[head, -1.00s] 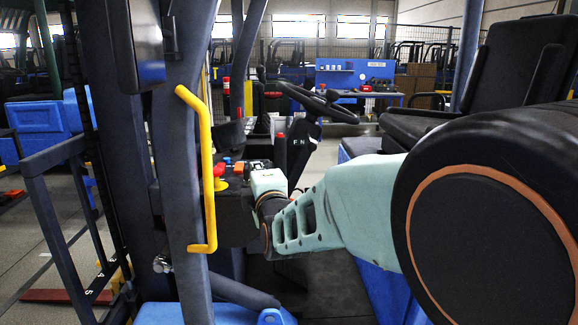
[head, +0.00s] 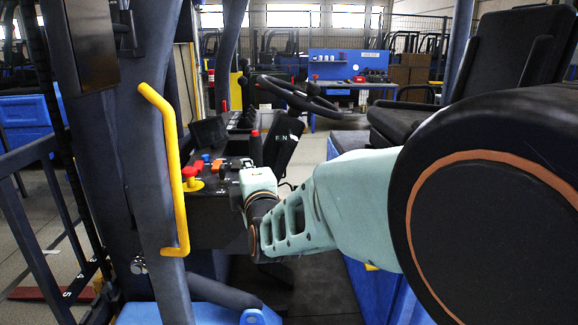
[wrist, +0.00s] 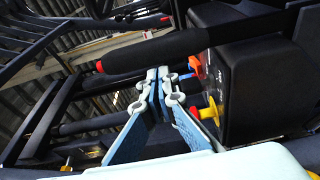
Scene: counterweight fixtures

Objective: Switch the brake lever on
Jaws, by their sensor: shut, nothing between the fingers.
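A black lever with a red tip (head: 254,148) stands upright beside the steering column in the head view; I take it for the brake lever. In the wrist view a thick black grip with a red end (wrist: 150,53) crosses the upper middle, apparently the same lever. My gripper (wrist: 158,76) is shut and empty, its tips close together just beside the grip. Whether they touch it I cannot tell. In the head view my wrist covers the lever's lower part, and the fingers are mostly hidden.
A red knob on a yellow base (head: 191,178) and small coloured switches (head: 216,165) sit on the console left of my wrist. A yellow grab handle (head: 167,165) runs down the post. The steering wheel (head: 298,95) is behind, the seat (head: 430,110) at right.

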